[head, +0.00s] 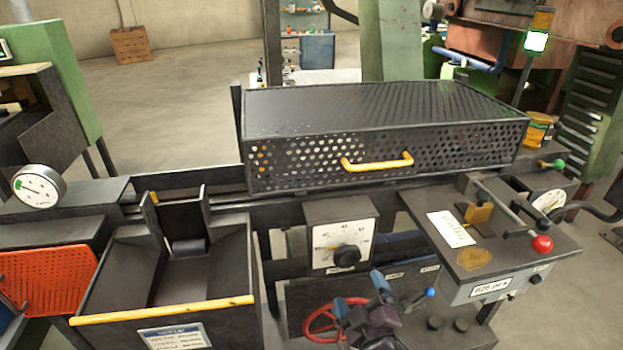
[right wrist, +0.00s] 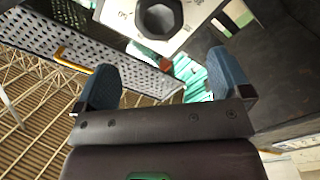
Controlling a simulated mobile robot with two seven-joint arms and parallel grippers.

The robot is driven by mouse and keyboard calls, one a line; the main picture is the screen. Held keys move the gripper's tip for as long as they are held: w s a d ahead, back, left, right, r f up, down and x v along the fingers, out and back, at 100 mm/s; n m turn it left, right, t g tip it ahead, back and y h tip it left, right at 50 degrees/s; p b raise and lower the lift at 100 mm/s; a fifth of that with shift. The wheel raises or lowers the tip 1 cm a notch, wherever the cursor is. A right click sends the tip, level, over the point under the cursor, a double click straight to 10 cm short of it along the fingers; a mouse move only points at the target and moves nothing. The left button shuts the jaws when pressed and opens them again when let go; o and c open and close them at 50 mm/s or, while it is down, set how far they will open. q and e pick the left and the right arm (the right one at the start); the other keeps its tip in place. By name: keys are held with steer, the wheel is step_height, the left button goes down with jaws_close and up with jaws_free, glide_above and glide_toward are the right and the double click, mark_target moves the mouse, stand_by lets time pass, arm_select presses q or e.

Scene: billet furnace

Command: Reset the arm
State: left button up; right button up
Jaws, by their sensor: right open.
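My right gripper (head: 360,294) is low in the middle of the head view, in front of the machine and below the dial box (head: 340,238) with its black knob. Its two blue fingertips are apart, with nothing held between them. In the right wrist view the open gripper (right wrist: 166,80) has a black knob (right wrist: 158,16) on a pale plate beyond its fingers, apart from them. My left gripper is not in view.
A red handwheel (head: 322,320) is just left of the right gripper, and a blue-tipped lever (head: 430,293) to its right. A perforated cover (head: 290,165) with a yellow handle stands behind. A yellow-edged chute (head: 125,315) is at left, a red-knobbed control panel (head: 500,262) at right.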

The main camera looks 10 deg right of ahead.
steer(key=s+d+f+m+g, duration=0.3)
steer(key=s+d+f+m, duration=0.1)
steer(key=s, duration=0.4)
steer(key=s+d+f+m+g, duration=0.3)
steer(key=s+d+f+m, duration=0.1)
steer(key=s+d+f, duration=0.2)
step_height(320, 180, down, 2)
steer(key=shift+s+d+f+h, duration=0.1)
steer(key=shift+s+d+h, duration=0.3)
steer(key=shift+s, duration=0.5)
